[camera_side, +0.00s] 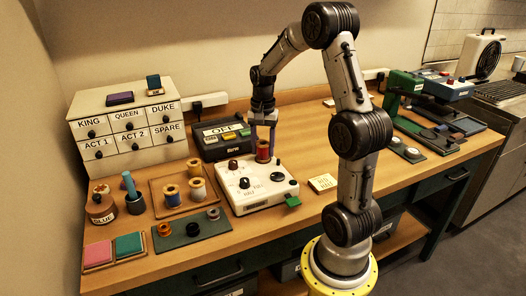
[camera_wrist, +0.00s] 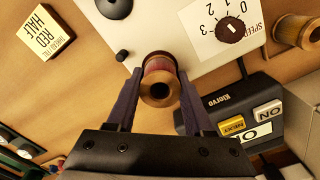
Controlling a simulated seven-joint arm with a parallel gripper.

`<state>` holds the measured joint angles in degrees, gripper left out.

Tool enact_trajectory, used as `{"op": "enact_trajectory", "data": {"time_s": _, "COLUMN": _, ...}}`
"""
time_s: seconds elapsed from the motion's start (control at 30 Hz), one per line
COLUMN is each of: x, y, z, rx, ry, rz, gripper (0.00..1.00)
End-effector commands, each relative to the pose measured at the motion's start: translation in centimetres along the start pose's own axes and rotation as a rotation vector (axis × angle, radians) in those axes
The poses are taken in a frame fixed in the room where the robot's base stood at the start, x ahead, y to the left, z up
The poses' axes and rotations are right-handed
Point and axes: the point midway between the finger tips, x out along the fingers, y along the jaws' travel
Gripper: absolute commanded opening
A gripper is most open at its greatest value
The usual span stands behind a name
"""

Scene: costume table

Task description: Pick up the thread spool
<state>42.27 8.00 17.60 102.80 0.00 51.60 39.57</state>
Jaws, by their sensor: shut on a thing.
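The thread spool (camera_side: 263,151) is red with tan wooden ends. My gripper (camera_side: 263,131) points down from above and is shut on it. In the wrist view the spool (camera_wrist: 160,88) sits upright between the two dark fingers (camera_wrist: 160,80), seen end-on with its centre hole showing. It is over the back edge of a white machine (camera_side: 250,203); I cannot tell whether it touches the machine. The spool's sides are partly covered by the fingers.
A dark button box (camera_side: 218,141) stands close behind and left of the spool. A wooden tray (camera_side: 160,205) with several other spools lies left of the machine. The table behind my arm is mostly clear.

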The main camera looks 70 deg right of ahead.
Motion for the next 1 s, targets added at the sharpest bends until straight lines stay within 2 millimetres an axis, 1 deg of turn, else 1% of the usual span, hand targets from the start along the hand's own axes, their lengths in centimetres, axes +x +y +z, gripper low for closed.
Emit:
{"op": "enact_trajectory", "data": {"time_s": 0.03, "x": 0.0, "y": 0.0, "z": 0.0, "rx": 0.000, "ry": 0.000, "rz": 0.000, "gripper": 0.03}}
{"op": "enact_trajectory", "data": {"time_s": 0.07, "x": 0.0, "y": 0.0, "z": 0.0, "rx": 0.000, "ry": 0.000, "rz": 0.000, "gripper": 0.00}}
{"op": "enact_trajectory", "data": {"time_s": 0.37, "x": -0.2, "y": 0.0, "z": 0.0, "rx": 0.000, "ry": 0.001, "rz": -0.001, "gripper": 0.00}}
{"op": "enact_trajectory", "data": {"time_s": 0.53, "x": -1.4, "y": -0.1, "z": -0.1, "rx": 0.000, "ry": 0.003, "rz": -0.002, "gripper": 0.00}}
{"op": "enact_trajectory", "data": {"time_s": 0.67, "x": -3.2, "y": -0.1, "z": -0.1, "rx": 0.000, "ry": 0.004, "rz": -0.003, "gripper": 0.00}}
{"op": "enact_trajectory", "data": {"time_s": 0.87, "x": -6.9, "y": 1.9, "z": 2.3, "rx": 0.000, "ry": 0.006, "rz": -0.005, "gripper": 0.00}}
{"op": "enact_trajectory", "data": {"time_s": 1.0, "x": -9.7, "y": 3.7, "z": 4.5, "rx": 0.000, "ry": 0.005, "rz": -0.004, "gripper": 0.00}}
